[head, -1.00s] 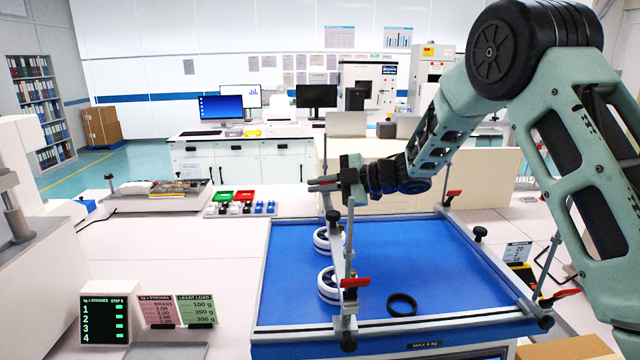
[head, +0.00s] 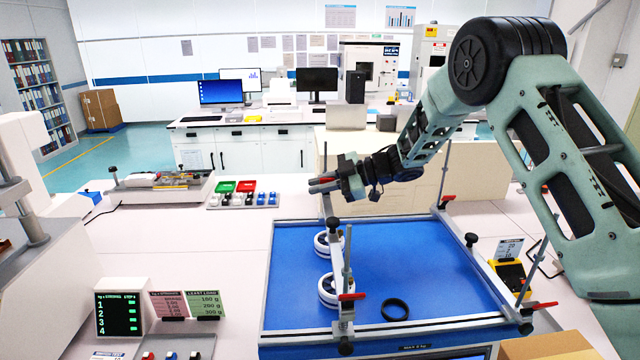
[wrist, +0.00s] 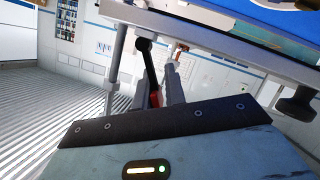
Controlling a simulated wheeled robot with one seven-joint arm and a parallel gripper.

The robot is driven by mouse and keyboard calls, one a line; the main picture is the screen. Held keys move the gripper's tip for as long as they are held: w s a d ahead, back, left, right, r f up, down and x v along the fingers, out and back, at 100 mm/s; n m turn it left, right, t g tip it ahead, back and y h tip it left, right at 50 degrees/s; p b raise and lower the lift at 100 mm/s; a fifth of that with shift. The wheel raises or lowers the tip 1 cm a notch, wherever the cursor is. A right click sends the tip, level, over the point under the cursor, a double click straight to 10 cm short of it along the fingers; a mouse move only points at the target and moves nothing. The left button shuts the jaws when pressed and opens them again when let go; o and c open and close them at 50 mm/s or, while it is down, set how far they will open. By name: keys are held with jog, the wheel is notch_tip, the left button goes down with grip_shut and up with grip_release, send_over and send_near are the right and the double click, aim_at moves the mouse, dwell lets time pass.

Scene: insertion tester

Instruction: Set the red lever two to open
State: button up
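Four red levers sit on rods around a blue-topped tester (head: 440,270). The front-left lever (head: 351,297), front-right lever (head: 545,305) and back-right lever (head: 447,198) show clearly. The back-left lever (head: 328,180) is partly hidden by my gripper (head: 318,185). I cannot read which lever is two. In the wrist view my gripper's (wrist: 157,88) two grey fingers stand apart, with a red piece (wrist: 155,99) between their bases and a black bar running up from it. I cannot tell whether the fingers touch it.
Two white rings (head: 328,288) and a black ring (head: 395,309) lie on the blue top. Black knobs (head: 471,239) stand on the frame rails. A step display (head: 120,314) and cards stand at the front left.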

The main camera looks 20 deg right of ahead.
jog(key=shift+o, duration=0.9)
jog(key=shift+d, duration=0.25)
jog(key=b+v, duration=0.6)
jog(key=v, duration=1.1)
jog(key=shift+b, duration=0.3)
jog(key=shift+f, duration=0.1)
